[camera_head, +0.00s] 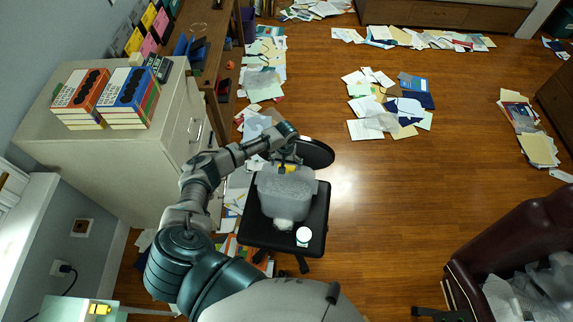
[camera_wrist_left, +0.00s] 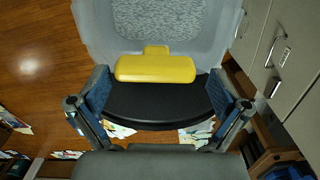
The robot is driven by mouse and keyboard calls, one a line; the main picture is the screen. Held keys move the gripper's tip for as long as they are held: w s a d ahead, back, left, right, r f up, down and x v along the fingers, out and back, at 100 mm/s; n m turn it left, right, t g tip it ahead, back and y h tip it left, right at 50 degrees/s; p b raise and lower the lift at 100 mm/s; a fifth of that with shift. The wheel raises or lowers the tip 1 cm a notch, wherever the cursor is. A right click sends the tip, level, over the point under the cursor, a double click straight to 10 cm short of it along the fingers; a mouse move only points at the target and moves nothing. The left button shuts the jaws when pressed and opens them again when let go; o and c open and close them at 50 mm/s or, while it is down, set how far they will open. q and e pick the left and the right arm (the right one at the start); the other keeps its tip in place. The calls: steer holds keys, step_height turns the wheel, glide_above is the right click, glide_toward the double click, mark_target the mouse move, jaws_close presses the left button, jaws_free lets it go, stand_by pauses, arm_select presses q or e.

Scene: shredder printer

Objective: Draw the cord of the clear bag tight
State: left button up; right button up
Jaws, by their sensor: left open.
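The clear bag (camera_head: 285,192) appears as a pale grey, cloudy bundle standing on a black chair seat in the head view. In the left wrist view the bag (camera_wrist_left: 205,32) fills the top. A yellow tab (camera_wrist_left: 155,69), apparently part of its cord, sticks out from the bag's edge; it also shows in the head view (camera_head: 290,168). My left gripper (camera_head: 286,155) is over the far edge of the bag. In the left wrist view the gripper (camera_wrist_left: 158,84) is open, with fingers either side of the tab and apart from it. My right gripper is not seen.
The black chair (camera_head: 258,234) carries a small white round item (camera_head: 304,236). A cabinet (camera_head: 105,170) with book stacks stands left. Papers (camera_head: 390,105) litter the wooden floor, whose middle is clear. A brown armchair (camera_head: 495,250) with more clear plastic (camera_head: 525,290) is bottom right.

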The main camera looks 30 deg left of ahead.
arm_select(q)
step_height(320, 180, up, 12)
steer(key=shift+w+f, duration=0.2)
steer(key=shift+f, duration=0.05)
steer(key=shift+d, duration=0.15)
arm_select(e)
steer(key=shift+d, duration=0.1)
